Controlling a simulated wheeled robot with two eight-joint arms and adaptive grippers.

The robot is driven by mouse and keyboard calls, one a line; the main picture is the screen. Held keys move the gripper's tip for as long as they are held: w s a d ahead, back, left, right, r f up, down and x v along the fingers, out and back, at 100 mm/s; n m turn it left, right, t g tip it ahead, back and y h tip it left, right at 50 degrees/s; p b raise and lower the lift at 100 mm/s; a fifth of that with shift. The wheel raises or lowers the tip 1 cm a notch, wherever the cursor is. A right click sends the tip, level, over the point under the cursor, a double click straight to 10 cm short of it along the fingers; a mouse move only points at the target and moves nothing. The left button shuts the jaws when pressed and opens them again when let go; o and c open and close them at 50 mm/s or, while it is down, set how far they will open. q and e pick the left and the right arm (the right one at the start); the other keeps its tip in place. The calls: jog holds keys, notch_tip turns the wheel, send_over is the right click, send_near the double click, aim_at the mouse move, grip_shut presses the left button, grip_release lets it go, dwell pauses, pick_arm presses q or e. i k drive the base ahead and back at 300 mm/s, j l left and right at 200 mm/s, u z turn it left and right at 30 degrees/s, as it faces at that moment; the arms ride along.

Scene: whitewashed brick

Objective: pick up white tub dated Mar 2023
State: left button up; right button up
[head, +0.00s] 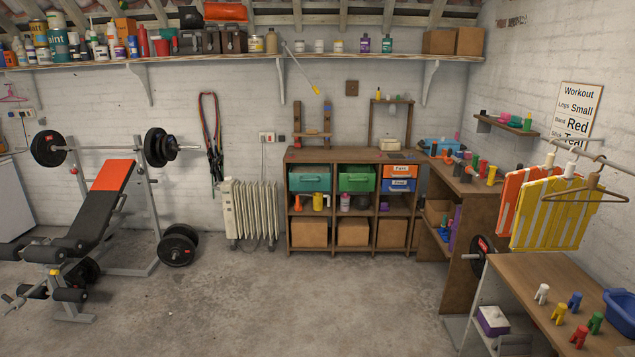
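More pale containers are crowded among bottles and paint tins at the shelf's left end. All labels are too small to read, so I cannot tell which tub is dated Mar 2023. Neither of my grippers shows in the head view.
A weight bench (100,205) stands at left and a radiator (249,210) near the back wall. A wooden cabinet (347,157) with bins and boxes is at the back. Desks and hanging racks fill the right. The concrete floor (270,295) is clear in the middle.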

aim_at(319, 45)
jog(key=i, duration=2.3)
jog(key=i+j, duration=0.1)
jog(key=i, duration=2.15)
jog(key=l+z, duration=0.05)
jog(key=l, duration=0.05)
